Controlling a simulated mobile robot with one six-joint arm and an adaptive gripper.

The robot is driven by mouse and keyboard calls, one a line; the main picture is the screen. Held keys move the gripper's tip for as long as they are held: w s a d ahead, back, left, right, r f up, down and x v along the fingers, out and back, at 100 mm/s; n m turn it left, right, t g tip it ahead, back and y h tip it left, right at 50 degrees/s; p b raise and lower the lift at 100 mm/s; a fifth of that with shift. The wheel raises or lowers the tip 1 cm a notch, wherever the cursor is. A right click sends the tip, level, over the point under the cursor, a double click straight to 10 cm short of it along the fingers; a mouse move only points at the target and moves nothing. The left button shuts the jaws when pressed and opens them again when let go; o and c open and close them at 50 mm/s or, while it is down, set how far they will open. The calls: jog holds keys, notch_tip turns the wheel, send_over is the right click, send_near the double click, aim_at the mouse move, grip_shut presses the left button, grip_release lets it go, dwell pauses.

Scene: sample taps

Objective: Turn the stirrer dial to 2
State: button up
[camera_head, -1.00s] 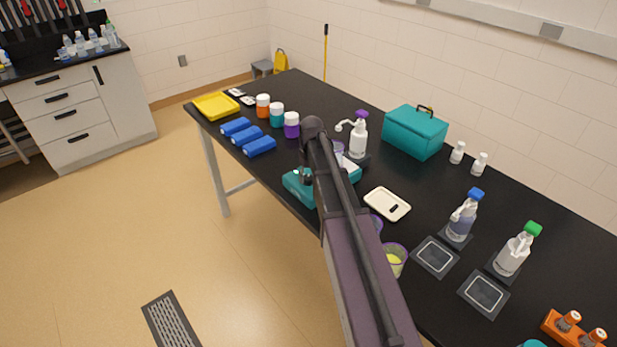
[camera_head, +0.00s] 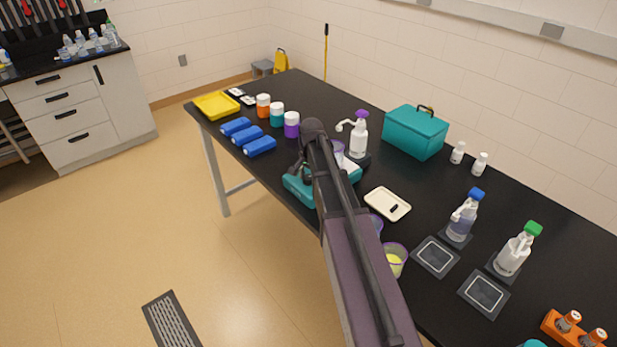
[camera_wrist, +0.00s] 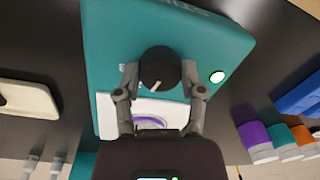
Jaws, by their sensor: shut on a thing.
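The stirrer (camera_wrist: 205,50) is a teal box with a white top plate (camera_wrist: 112,118) and a black round dial (camera_wrist: 160,68). The dial has a short white pointer line, which points down and slightly left in the wrist view. My gripper (camera_wrist: 160,80) is shut on the dial, one finger at each side. A round light glows white with a green rim beside the dial. Any numbers around the dial cannot be read here. In the head view the stirrer (camera_head: 300,190) stands at the table's front edge, and my arm hides the dial and most of the gripper.
A white pump bottle (camera_head: 358,138) stands just behind the stirrer. Purple-rimmed beakers (camera_head: 396,262) and a cream tray (camera_head: 388,203) lie to the right. Blue blocks (camera_head: 260,146) and lidded jars (camera_head: 291,125) stand to the left. A teal case (camera_head: 415,133) is farther back.

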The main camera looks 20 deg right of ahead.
jog(key=shift+s+m, duration=0.1)
jog(key=shift+m, duration=0.7)
jog(key=o, duration=1.2)
jog(key=shift+c, duration=0.2)
jog(key=shift+n, duration=0.3)
